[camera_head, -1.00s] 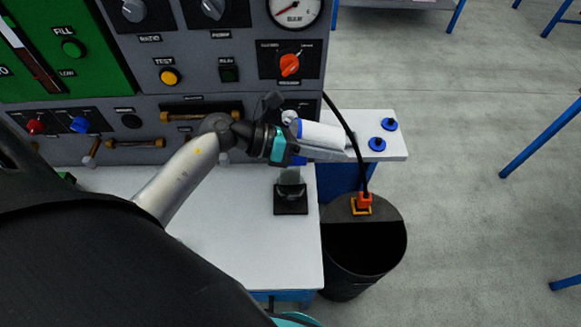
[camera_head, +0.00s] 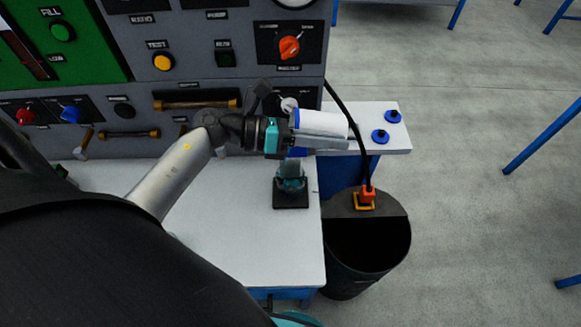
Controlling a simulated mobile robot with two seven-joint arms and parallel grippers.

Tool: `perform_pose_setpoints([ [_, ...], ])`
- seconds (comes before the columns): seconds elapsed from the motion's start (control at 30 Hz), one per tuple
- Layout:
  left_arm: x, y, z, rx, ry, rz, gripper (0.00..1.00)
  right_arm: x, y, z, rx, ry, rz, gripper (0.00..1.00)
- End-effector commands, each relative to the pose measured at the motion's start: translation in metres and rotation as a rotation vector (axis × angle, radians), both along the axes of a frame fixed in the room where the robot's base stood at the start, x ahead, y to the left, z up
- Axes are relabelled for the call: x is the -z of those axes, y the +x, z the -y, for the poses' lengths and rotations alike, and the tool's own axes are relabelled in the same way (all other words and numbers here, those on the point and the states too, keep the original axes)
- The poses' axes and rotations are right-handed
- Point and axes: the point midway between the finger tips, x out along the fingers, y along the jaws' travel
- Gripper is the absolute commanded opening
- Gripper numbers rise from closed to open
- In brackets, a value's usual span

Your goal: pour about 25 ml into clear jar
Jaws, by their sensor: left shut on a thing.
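The clear jar (camera_head: 291,170) stands on a small black base (camera_head: 291,199) near the right edge of the white bench. A teal tint shows low in it; I cannot tell whether this is liquid or something seen through it. My left gripper (camera_head: 301,132) is just above and behind the jar in the picture, shut on a white container (camera_head: 322,123). The container lies nearly level, with blue at its left end. Its mouth and any stream are not clear. My right gripper is not in view.
The control panel (camera_head: 200,85) with knobs and handles stands behind the bench (camera_head: 235,240). A side shelf (camera_head: 350,112) carries two blue knob-like pieces (camera_head: 380,136). A black bin (camera_head: 365,260) stands right of the bench, with a black cable (camera_head: 352,130) running to it.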

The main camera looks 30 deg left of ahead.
Motion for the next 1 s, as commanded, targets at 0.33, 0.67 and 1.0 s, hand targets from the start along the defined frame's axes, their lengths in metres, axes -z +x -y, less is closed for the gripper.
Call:
perform_pose_setpoints([
  [0.33, 0.0, 0.001, 0.005, 0.0, 0.011, -0.006, 0.0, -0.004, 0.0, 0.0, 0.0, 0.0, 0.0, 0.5],
  [0.67, 0.0, 0.001, 0.005, 0.0, -0.009, 0.007, 0.0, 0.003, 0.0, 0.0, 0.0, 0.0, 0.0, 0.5],
  [1.0, 0.0, -0.002, 0.004, 0.0, -0.022, 0.015, 0.0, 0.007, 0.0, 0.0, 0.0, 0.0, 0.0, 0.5],
])
